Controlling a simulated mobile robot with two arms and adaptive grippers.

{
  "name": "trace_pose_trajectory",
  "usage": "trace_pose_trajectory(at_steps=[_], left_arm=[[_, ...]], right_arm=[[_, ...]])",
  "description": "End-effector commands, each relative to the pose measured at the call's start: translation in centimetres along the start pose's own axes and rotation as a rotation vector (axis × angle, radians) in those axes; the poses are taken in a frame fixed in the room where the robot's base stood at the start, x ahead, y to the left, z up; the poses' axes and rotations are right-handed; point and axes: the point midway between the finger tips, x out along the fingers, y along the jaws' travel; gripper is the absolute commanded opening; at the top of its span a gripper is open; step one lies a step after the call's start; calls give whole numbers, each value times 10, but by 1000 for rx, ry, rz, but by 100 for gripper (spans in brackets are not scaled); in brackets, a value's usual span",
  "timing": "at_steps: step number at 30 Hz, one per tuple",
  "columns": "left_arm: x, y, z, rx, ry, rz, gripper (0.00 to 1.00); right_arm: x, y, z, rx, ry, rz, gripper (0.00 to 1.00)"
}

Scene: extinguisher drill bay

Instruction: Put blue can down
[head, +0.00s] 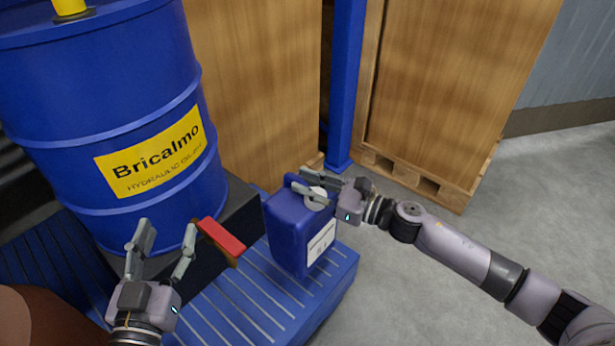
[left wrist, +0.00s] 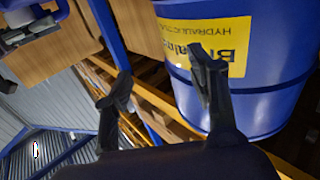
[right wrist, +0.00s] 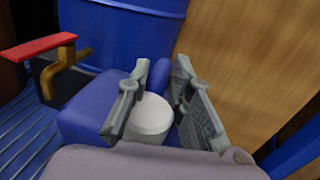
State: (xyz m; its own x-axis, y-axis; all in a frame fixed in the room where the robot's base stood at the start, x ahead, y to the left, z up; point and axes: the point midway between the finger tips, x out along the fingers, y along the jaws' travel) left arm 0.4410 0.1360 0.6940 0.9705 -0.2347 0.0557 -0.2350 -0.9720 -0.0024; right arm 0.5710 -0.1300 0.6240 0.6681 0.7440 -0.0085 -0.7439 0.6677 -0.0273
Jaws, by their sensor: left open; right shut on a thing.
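The blue can (head: 287,238) is upright, with a white label on its side and a handle on top. My right gripper (head: 312,190) is shut on its handle. In the right wrist view, the can (right wrist: 84,112) and its white cap (right wrist: 151,117) show by the fingers (right wrist: 160,85). The can is over the blue ribbed platform (head: 262,308); I cannot tell whether its base touches. My left gripper (head: 166,240) is open and empty in front of the drum, left of the can. Its spread fingers (left wrist: 162,75) show in the left wrist view.
A big blue drum (head: 90,110) with a yellow label stands behind left. A brass tap (right wrist: 66,72) with a red lever (head: 223,238) juts out close left of the can. A blue post (head: 345,85) and wooden crates (head: 450,80) stand behind. Grey floor (head: 420,290) at right is clear.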

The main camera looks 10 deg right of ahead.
Motion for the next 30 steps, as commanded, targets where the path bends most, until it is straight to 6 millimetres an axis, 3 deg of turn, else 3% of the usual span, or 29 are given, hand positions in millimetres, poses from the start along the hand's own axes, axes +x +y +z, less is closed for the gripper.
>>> trace_pose_trajectory(at_steps=[9, 17, 30], left_arm=[[-3, 6, -48, -7, 271, 15, 52], [-7, 8, -63, -10, 356, 19, 52], [-33, 13, -109, -23, 648, 32, 52]], right_arm=[[2, 0, -23, -1, -12, 1, 0], [2, 1, -32, -2, -11, 2, 0], [2, 2, -61, -1, -12, 2, 0]])
